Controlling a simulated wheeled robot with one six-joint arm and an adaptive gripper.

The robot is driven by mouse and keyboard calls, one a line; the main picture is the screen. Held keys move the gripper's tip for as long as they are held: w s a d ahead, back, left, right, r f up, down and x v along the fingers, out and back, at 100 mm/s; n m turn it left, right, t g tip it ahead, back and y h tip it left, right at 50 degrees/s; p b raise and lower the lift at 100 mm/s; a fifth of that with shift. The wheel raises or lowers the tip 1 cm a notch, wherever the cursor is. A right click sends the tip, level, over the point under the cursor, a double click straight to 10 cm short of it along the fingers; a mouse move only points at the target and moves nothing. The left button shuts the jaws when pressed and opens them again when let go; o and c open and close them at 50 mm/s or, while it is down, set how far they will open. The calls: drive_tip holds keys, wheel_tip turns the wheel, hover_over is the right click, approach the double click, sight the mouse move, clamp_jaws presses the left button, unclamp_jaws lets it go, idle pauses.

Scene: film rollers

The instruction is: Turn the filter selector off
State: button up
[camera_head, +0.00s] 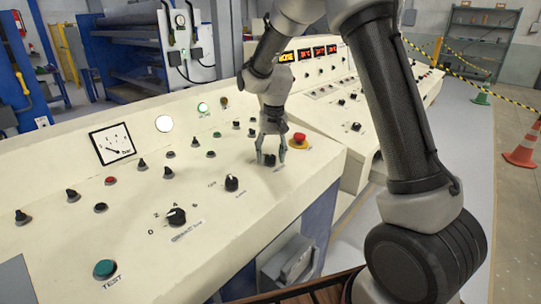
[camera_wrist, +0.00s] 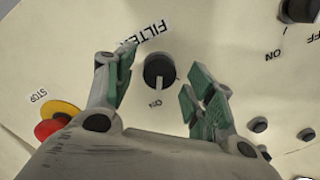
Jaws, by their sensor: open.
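The filter selector is a round black knob (camera_wrist: 159,71) on the cream panel, beside the printed word FILTER in the wrist view. A light pointer mark on it faces the ON label (camera_wrist: 155,102). My gripper (camera_wrist: 157,76) is open, with one green-padded finger on each side of the knob and visible gaps between. In the head view my gripper (camera_head: 271,148) points down over the knob (camera_head: 270,160), which its fingers partly hide. I cannot tell how far the fingertips are above the panel.
A red stop button on a yellow base (camera_head: 299,140) sits close to my gripper, to its right. Another black knob (camera_wrist: 298,10) has ON and OFF labels. Several switches and a numbered knob (camera_head: 176,217) stand on the panel to the left.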

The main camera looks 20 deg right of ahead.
drive_tip(key=shift+f, duration=0.35)
drive_tip(key=c, duration=1)
drive_tip(key=n, duration=1.1)
drive_tip(key=shift+n+h, duration=0.4)
